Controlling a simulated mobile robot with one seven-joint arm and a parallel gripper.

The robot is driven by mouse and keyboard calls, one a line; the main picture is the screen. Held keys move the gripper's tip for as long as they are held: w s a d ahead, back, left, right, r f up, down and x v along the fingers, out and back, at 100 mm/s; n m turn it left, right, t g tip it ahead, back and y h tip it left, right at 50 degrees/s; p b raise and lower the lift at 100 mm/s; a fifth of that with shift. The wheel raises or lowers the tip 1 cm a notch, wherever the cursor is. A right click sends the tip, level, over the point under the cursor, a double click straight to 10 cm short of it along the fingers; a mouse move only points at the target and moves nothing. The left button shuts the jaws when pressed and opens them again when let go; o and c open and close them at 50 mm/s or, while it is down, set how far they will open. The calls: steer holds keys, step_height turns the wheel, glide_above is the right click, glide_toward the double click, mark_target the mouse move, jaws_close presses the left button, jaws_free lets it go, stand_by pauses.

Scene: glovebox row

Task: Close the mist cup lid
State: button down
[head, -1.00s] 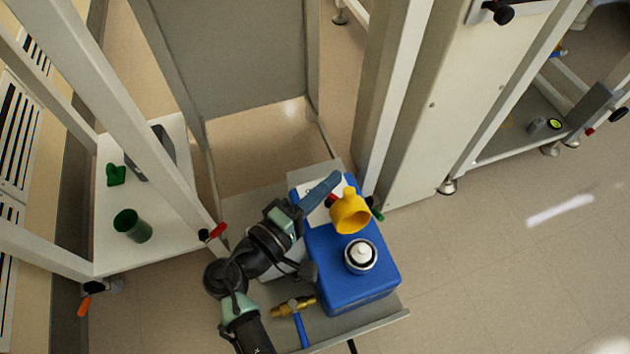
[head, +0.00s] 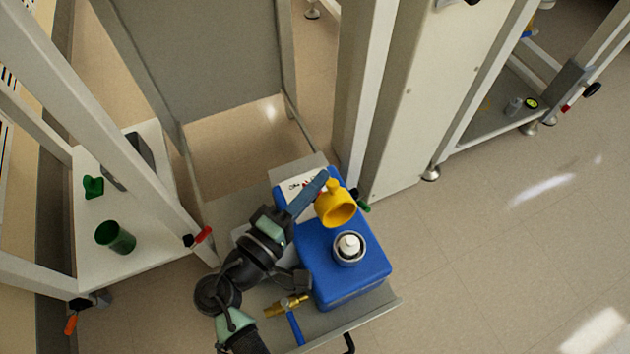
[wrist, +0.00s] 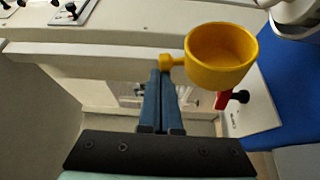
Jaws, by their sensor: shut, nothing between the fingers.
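The yellow mist cup lid (head: 337,208) stands open, tilted up on the blue box (head: 345,282). Its hollow side faces the round metal-rimmed cup with a white centre (head: 348,247). The cup is uncovered. In the wrist view the lid (wrist: 222,58) is right of centre, its small knob pointing left. My gripper (head: 323,175) is shut and empty, its blue fingers beside the lid's knob. In the wrist view the fingertips (wrist: 161,76) are close to the knob; I cannot tell whether they touch it.
A brass valve with a blue handle (head: 294,325) lies beside the box on the grey shelf. A red-and-black knob (wrist: 232,97) is just below the lid in the wrist view. White frame posts stand behind and left. A green cup (head: 116,238) is on the left shelf.

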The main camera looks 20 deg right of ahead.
steer(key=shift+s, duration=0.25)
steer(key=shift+s+r+m+h+b, duration=0.15)
steer(key=shift+s+m+h+b, duration=0.2)
steer(key=shift+s+m+b, duration=0.3)
steer(key=shift+s+r+m+h+b, duration=0.15)
steer(key=shift+s+m+h+b, duration=0.2)
steer(key=shift+s+m+b, duration=0.3)
steer(key=s+m, duration=0.1)
steer(key=s, duration=0.1)
steer(key=s+m+h, duration=0.1)
steer(key=s, duration=0.1)
steer(key=s+m+b, duration=0.1)
steer(key=s, duration=0.1)
steer(key=shift+s+d+f, duration=0.15)
steer(key=shift+s+f, duration=0.1)
steer(key=s+f, duration=0.4)
steer(key=shift+s+d+f, duration=0.1)
steer(key=shift+s, duration=0.25)
steer(key=shift+s+f+b, duration=0.25)
steer(key=shift+f, duration=0.3)
steer(key=shift+s+f+b, duration=0.2)
steer(key=shift+f, duration=0.3)
